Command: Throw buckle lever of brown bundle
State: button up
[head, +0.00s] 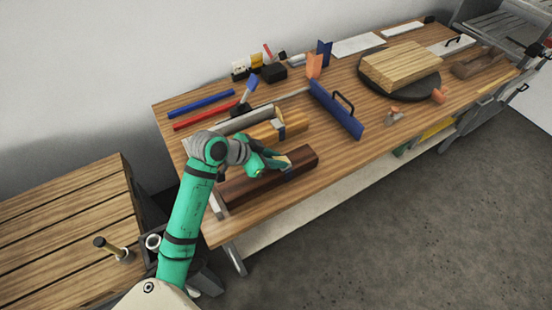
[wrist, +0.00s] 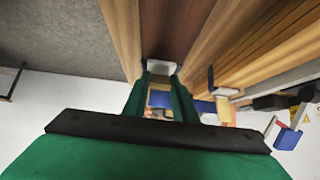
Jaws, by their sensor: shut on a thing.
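The brown bundle (head: 304,158) is a dark block lying lengthwise near the front left edge of the workbench. A blue-grey band crosses it near the middle (head: 287,173). My gripper (head: 285,161) is over the bundle at that band. In the wrist view the brown bundle (wrist: 178,32) runs away at the top. My two green fingers (wrist: 160,85) are shut on a small light grey piece (wrist: 161,67) against the bundle, which appears to be the buckle lever. Its lower part is hidden between the fingers.
A lighter wood bundle (head: 265,134) with its own buckle lies just behind. A blue board with a black handle (head: 337,110) stands to the right. A round dark plate (head: 372,86) bears stacked light wood. Red and blue rods (head: 201,102) lie at the back left.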

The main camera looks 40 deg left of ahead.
jog(key=shift+s+f+t, duration=0.2)
jog(key=shift+f+t, duration=0.05)
jog(key=shift+t, duration=0.45)
jog(key=shift+h, duration=0.3)
jog(key=o, duration=1.1)
jog(key=shift+a, duration=0.1)
jog(key=shift+c, duration=0.2)
jog(key=v, duration=1)
jog(key=shift+s+r, duration=0.2)
jog(key=shift+s, duration=0.15)
